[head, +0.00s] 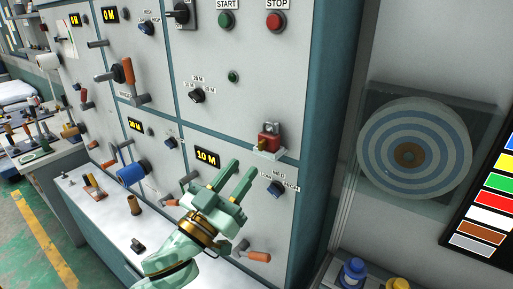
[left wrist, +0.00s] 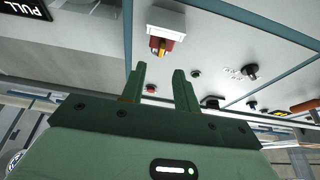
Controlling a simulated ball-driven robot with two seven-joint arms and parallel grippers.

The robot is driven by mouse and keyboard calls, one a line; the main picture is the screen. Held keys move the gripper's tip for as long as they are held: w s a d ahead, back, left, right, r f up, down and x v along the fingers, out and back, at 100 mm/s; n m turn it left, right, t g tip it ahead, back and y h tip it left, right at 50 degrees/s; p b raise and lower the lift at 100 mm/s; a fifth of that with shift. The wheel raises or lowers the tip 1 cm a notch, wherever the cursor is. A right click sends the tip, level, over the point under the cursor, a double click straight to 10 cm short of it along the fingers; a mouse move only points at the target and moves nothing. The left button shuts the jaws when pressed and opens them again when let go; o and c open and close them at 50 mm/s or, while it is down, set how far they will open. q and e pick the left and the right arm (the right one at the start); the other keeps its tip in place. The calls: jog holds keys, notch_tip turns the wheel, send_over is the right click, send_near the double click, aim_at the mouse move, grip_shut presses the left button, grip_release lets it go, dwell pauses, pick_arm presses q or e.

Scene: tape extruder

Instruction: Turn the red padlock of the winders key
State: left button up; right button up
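The red padlock (head: 269,137) sits on a small white bracket (head: 268,153) at the right side of the grey machine panel, with a key-like piece on top. In the left wrist view the padlock (left wrist: 162,45) shows under the white bracket (left wrist: 168,20), with a yellowish part, ahead of the fingertips. My left gripper (head: 243,174) is open and empty, its two green fingers pointing up toward the panel. In the head view it is below and left of the padlock, apart from it. It also shows in the left wrist view (left wrist: 159,75). My right gripper is not in view.
The "10 M" display (head: 207,156) and a blue knob (head: 275,188) are on the panel near my left gripper. An orange handle (head: 258,256) is below it. START (head: 226,20) and STOP (head: 276,21) buttons are higher up.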

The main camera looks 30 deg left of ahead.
aim_at(259, 145)
pick_arm(q)
jog(key=p+x, duration=0.1)
jog(key=x, duration=0.5)
jog(key=shift+w+r, duration=0.1)
jog(key=shift+w, duration=0.2)
grip_shut()
